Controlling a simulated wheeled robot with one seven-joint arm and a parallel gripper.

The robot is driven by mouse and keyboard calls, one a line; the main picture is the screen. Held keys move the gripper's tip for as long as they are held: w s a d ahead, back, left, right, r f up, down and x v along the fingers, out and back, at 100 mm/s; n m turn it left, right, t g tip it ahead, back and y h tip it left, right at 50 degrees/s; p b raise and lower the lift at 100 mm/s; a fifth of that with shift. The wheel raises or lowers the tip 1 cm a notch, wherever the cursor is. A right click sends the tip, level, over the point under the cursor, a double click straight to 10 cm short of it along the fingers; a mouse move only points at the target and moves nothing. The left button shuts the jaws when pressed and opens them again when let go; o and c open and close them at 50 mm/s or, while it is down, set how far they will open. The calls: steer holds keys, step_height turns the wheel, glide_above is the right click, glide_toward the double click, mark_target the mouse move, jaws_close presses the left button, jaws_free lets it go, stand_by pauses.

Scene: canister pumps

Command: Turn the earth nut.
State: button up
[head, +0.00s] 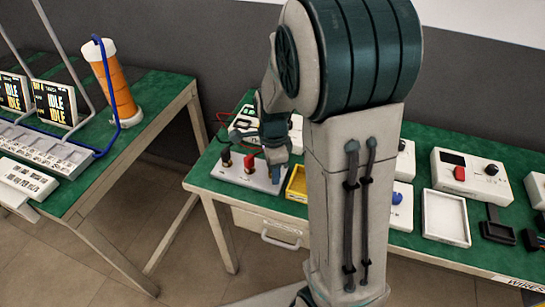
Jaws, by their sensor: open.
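A white terminal block (235,174) lies at the left end of the green-topped bench at the right. A dark post (226,159) with a brownish tip and a red post (249,163) stand upright on it. My gripper (275,168) points down over the right part of this block, just right of the red post. It is open, though its fingers are small and partly merged with what is below. I cannot make out the earth nut for certain; the gripper covers that right part of the block. Whether the fingers touch anything there cannot be told.
A yellow tray (297,184) sits close to the right of the block. Red and black leads (228,128) lie behind it. My arm hides the bench's middle. A white tray (446,218) and control boxes (470,174) stand further right. Another bench (150,88) is at the left.

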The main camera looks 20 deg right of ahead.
step_height(320, 180, up, 14)
steer(key=p, duration=0.1)
steer(key=shift+f+p, duration=0.2)
steer(key=shift+p, duration=0.1)
stand_by(1.7)
steer(key=s+r+n+t+p, duration=0.1)
steer(key=s+r+n+p, duration=0.1)
steer(key=s+n, duration=0.5)
steer(key=s+r+n+t+p, duration=0.1)
steer(key=s+r+n+p, duration=0.2)
steer(key=s+n, duration=0.4)
steer(key=n, duration=0.4)
steer(key=shift+s+a+r+t, duration=0.15)
steer(key=shift+s+a+t, duration=0.15)
steer(key=shift+t, duration=0.1)
